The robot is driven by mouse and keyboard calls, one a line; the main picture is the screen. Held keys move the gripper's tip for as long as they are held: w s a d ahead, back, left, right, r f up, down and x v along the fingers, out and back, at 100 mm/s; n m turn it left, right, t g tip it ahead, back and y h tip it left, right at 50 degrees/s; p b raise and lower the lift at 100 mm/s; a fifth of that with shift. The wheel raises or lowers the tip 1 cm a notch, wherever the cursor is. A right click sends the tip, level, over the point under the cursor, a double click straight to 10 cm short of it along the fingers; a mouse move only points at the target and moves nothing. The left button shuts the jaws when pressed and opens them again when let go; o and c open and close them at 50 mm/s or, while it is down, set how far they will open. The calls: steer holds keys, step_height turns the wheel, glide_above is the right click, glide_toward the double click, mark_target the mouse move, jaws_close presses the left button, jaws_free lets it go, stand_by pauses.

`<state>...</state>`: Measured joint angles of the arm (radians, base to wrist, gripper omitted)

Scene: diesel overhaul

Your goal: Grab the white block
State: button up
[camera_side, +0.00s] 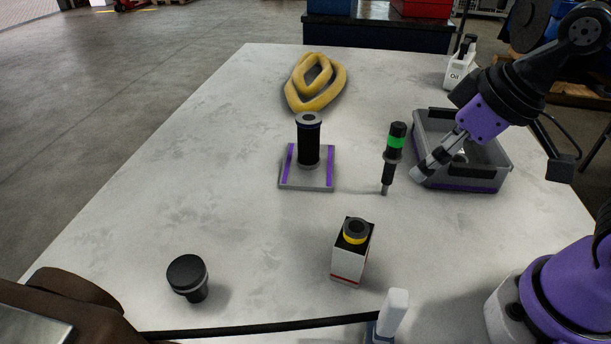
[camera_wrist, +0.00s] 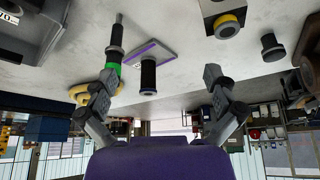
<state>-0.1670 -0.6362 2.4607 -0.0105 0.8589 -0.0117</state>
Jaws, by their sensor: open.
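A white block (camera_side: 347,263) stands upright on the table in the side view. It has a dark top, a yellow-and-black ring and a red stripe near its base. In the wrist view, the block (camera_wrist: 222,12) is at the top right, partly cut off, with its ring showing. My gripper (camera_side: 436,160) is open and empty in the side view, in front of the grey tray and well behind and right of the block. In the wrist view, the two fingers of my gripper (camera_wrist: 158,76) are spread wide with nothing between them.
A black-and-green tool (camera_side: 390,157) stands between my gripper and a black spool on a plate (camera_side: 308,150). The grey tray (camera_side: 458,183) is at right. Yellow belt (camera_side: 315,82), oil bottle (camera_side: 457,76), black piston-like part (camera_side: 188,277) and white-topped object (camera_side: 394,308) surround open table.

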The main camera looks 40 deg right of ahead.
mark_target(365, 229)
steer(key=a+f+n, duration=0.1)
steer(key=a+f, duration=0.1)
steer(key=a, duration=0.1)
steer(key=a+f+n+g+y, duration=0.1)
steer(key=a+f, duration=0.1)
steer(key=a, duration=0.1)
steer(key=w+a+f+n, duration=0.1)
steer(key=a+f+n, duration=0.1)
steer(key=a, duration=0.1)
steer(key=shift+w+a+f, duration=0.1)
steer(key=shift+a+f, duration=0.05)
steer(key=shift+f, duration=0.05)
steer(key=shift+s+x, duration=0.15)
steer(key=shift+x, duration=1.25)
steer(key=shift+s+x, duration=0.15)
steer(key=shift+x, duration=1.25)
steer(key=shift+f, duration=0.15)
steer(key=c, duration=1.4)
